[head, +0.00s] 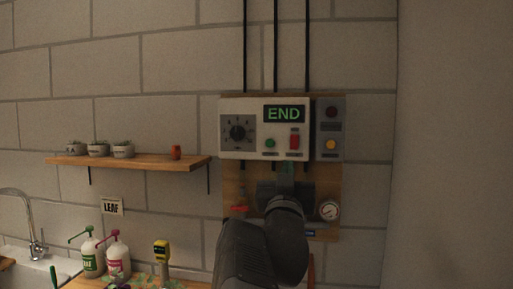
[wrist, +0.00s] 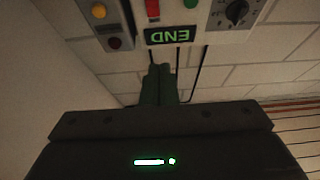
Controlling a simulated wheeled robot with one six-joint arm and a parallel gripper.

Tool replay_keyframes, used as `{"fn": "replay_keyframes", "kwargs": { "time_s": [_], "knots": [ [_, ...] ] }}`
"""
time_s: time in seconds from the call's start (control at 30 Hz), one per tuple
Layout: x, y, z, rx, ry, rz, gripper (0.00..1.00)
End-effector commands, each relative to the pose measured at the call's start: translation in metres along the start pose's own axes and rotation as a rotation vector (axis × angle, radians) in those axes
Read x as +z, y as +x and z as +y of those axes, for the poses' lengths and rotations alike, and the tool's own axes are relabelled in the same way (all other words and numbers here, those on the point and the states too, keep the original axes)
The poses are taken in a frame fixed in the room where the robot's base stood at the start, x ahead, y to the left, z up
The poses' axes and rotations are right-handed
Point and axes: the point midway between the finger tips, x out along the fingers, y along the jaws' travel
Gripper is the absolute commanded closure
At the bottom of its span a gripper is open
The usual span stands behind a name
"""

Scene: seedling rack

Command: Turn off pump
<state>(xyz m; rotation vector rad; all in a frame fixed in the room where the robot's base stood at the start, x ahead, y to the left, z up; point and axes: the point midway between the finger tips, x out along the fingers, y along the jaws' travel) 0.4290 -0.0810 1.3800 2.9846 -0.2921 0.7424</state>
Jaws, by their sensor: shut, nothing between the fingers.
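A white control panel (head: 256,150) hangs on the wall with a dial (head: 238,131), a display reading END (head: 284,113), a green button (head: 270,143) and a red switch (head: 294,139). My gripper (head: 287,164) is shut and empty, its tips just below the red switch in the head view. In the wrist view, which is upside down, the gripper tips (wrist: 160,68) point towards the panel near the END display (wrist: 170,35). The red switch (wrist: 152,9) and green button (wrist: 190,4) show at the top edge. I cannot tell whether the tips touch anything.
A grey box (head: 329,122) with a dark red lamp and a yellow button adjoins the panel. Below are a red valve handle (head: 240,208) and a gauge (head: 330,211) on a wooden board. A shelf (head: 140,161) with pots is at left; bottles (head: 117,257) stand below.

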Motion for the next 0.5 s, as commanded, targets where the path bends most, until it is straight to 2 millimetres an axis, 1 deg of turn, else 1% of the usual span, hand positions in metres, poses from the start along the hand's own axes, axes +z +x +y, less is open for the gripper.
{"fn": "replay_keyframes", "kwargs": {
  "time_s": [0.1,0.2,0.27,0.5],
  "knots": [
    [0.008,0.010,0.005,0.005,0.000,-0.010,1.00],
    [0.010,0.021,0.007,0.006,-0.001,-0.013,1.00],
    [0.009,0.029,0.007,0.006,0.000,-0.013,1.00],
    [0.003,0.066,0.003,0.003,-0.004,-0.008,1.00]
  ]
}}
